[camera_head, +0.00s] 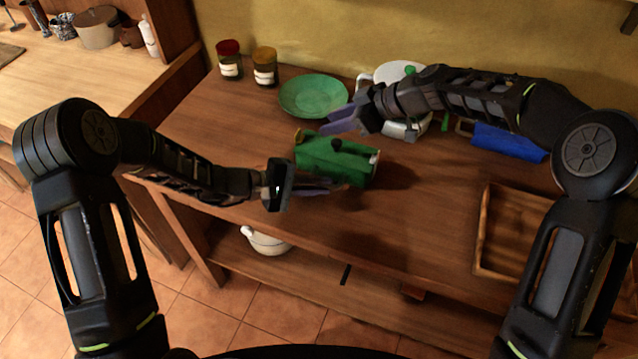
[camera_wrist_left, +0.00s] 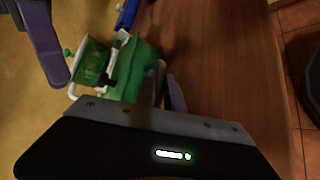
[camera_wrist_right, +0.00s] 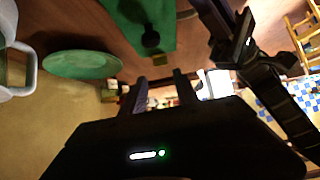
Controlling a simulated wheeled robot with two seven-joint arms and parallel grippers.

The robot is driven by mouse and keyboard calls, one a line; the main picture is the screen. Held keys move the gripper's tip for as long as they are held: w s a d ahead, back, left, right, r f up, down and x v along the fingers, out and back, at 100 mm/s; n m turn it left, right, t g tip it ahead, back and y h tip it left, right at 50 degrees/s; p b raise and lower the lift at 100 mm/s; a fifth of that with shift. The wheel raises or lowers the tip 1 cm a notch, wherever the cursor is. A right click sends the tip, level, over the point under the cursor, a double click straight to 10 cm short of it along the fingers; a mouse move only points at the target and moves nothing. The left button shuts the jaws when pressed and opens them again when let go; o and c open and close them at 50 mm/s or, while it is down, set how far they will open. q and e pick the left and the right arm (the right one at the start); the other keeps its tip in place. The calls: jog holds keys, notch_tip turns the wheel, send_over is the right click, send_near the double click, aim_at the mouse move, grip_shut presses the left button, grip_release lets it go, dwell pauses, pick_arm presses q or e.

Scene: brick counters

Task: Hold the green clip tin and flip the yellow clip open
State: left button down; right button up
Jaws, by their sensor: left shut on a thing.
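The green clip tin (camera_head: 325,166) stands on the brown counter with a dark knob on top; it also shows in the left wrist view (camera_wrist_left: 140,72) and the right wrist view (camera_wrist_right: 152,14). The yellow clip (camera_head: 298,137) is at the tin's left end in the head view. My left gripper (camera_head: 318,187) is shut on the tin at its near side; its fingers are partly hidden. My right gripper (camera_head: 338,120) is above and behind the tin, near the clip end. Its purple fingers are apart and empty, also in the right wrist view (camera_wrist_right: 162,85).
A green plate (camera_head: 313,97) and two jars (camera_head: 229,62) (camera_head: 264,68) stand behind the tin. A white pot (camera_head: 365,80) is behind my right arm. A blue item (camera_head: 510,141) and a wooden tray (camera_head: 483,228) are at the right.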

jog(key=shift+a+r, duration=0.1)
jog(key=shift+a, duration=0.15)
jog(key=c, duration=0.3)
jog(key=a+n, duration=0.1)
jog(key=a, duration=0.2)
jog(key=s+a+r+n+g, duration=0.1)
jog(key=a, duration=0.2)
jog(key=s+a+n, duration=0.1)
jog(key=a, duration=0.1)
jog(key=shift+s+a+r, duration=0.25)
jog(key=shift+a, duration=0.15)
grip_shut()
pick_arm(q)
jog(key=shift+a, duration=0.1)
pick_arm(e)
jog(key=w+d+m+h, duration=0.1)
jog(key=m+h, duration=0.1)
jog(key=m, duration=0.1)
jog(key=w+r+m+h, duration=0.1)
jog(key=w+m+h, duration=0.1)
jog(key=m, duration=0.1)
jog(key=w+d+m+t+h, duration=0.1)
jog(key=m+h, duration=0.1)
jog(key=m, duration=0.1)
jog(key=shift+w+d+r+h, duration=0.2)
jog(key=shift+d+r+h, duration=0.1)
jog(key=shift+r+h, duration=0.1)
jog(key=shift+f, duration=0.15)
